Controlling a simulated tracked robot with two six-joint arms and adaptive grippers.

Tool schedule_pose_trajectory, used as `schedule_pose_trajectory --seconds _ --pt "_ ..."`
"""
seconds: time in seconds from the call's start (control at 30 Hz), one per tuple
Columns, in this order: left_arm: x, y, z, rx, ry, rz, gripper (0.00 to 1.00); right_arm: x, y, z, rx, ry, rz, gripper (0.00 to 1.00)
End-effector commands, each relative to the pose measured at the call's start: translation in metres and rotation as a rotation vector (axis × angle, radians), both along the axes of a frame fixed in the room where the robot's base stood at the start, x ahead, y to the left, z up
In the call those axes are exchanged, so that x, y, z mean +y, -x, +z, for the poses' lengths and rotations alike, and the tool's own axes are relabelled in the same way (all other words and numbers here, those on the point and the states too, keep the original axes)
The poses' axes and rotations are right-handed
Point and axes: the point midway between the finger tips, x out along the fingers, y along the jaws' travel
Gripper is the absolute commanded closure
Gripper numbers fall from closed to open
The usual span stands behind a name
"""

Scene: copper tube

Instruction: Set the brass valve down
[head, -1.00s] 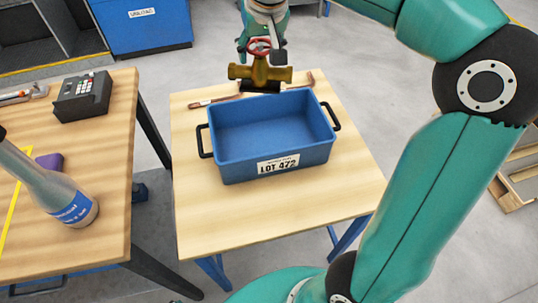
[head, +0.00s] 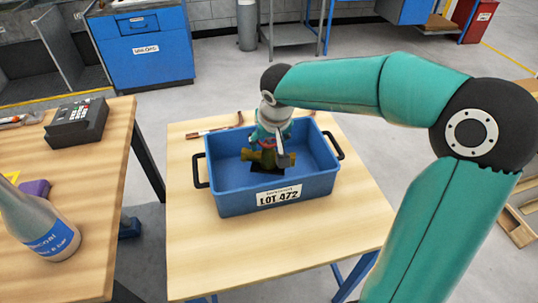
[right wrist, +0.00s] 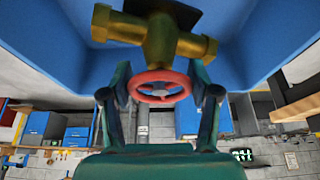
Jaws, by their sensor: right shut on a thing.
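The brass valve (head: 257,157) is inside the blue LOT 472 bin (head: 232,199), near its middle. My right gripper (head: 272,137) reaches down into the bin from above and holds the valve. In the right wrist view the gripper's two fingers (right wrist: 160,92) are closed in on either side of the red handwheel (right wrist: 160,87), and the brass body (right wrist: 158,40) lies beyond it. A dark flat piece shows at the valve's far end. I cannot tell whether the valve touches the bin floor. My left gripper is out of view.
The bin stands on a light wooden table (head: 215,246). A copper tube (head: 215,131) lies behind the bin. A second table (head: 97,190) at left holds a bottle (head: 48,232), a dark keypad device (head: 77,122) and a purple item (head: 36,190).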

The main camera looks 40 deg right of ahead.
Motion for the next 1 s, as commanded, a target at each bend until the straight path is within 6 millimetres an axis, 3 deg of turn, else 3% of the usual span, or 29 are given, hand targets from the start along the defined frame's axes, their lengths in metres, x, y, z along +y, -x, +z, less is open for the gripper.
schedule_pose_trajectory --seconds 0.4,0.8,0.83,0.93,1.0 --pt "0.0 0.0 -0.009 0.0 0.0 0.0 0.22 0.0 0.0 -0.042 -0.002 0.001 0.0 1.0" --pt "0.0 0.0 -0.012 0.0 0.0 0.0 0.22 0.0 -0.001 -0.046 -0.003 0.0 0.002 1.0" --pt "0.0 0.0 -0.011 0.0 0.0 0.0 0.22 0.001 0.0 -0.046 0.0 0.0 0.001 0.34" --pt "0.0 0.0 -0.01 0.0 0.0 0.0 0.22 0.001 0.0 -0.046 0.0 0.0 0.001 0.17" --pt "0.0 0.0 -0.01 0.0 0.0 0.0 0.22 0.001 0.0 -0.046 0.0 0.0 0.002 0.14"
